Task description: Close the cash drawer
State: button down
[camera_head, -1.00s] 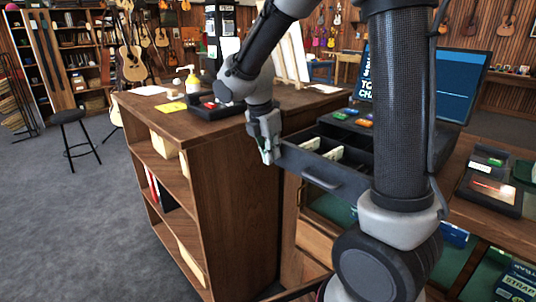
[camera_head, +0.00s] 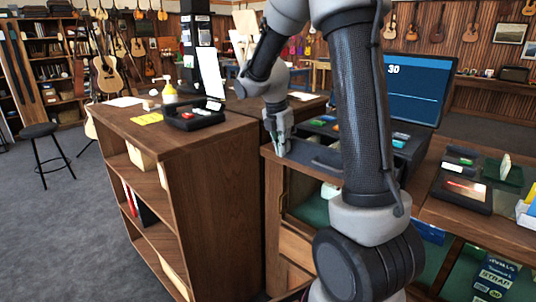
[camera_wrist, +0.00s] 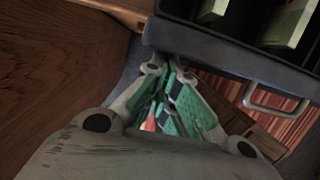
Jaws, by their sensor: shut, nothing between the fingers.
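The black cash drawer (camera_head: 322,161) sits under the till at the counter's left end, partly hidden behind my arm in the head view. In the wrist view the drawer (camera_wrist: 225,50) is at least partly open: its compartments with pale notes show behind the front panel and the metal handle (camera_wrist: 277,103). My gripper (camera_head: 281,150) is at the left end of the drawer front, pointing down. In the wrist view its green-padded fingers (camera_wrist: 168,112) are shut and empty, just outside the front panel near its left corner. I cannot tell whether they touch it.
A wooden shelf unit (camera_head: 215,180) stands close to the left of the gripper, with a black tray (camera_head: 194,115) and a pump bottle (camera_head: 169,92) on top. The till screen (camera_head: 417,88) stands behind my arm. Open floor (camera_head: 60,220) lies to the left.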

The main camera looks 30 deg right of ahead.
jog(key=d, duration=0.2)
jog(key=w+d, duration=0.1)
jog(key=d, duration=0.1)
jog(key=w+d, duration=0.1)
jog(key=d, duration=0.1)
jog(key=shift+w+d, duration=0.2)
jog(key=shift+d, duration=0.15)
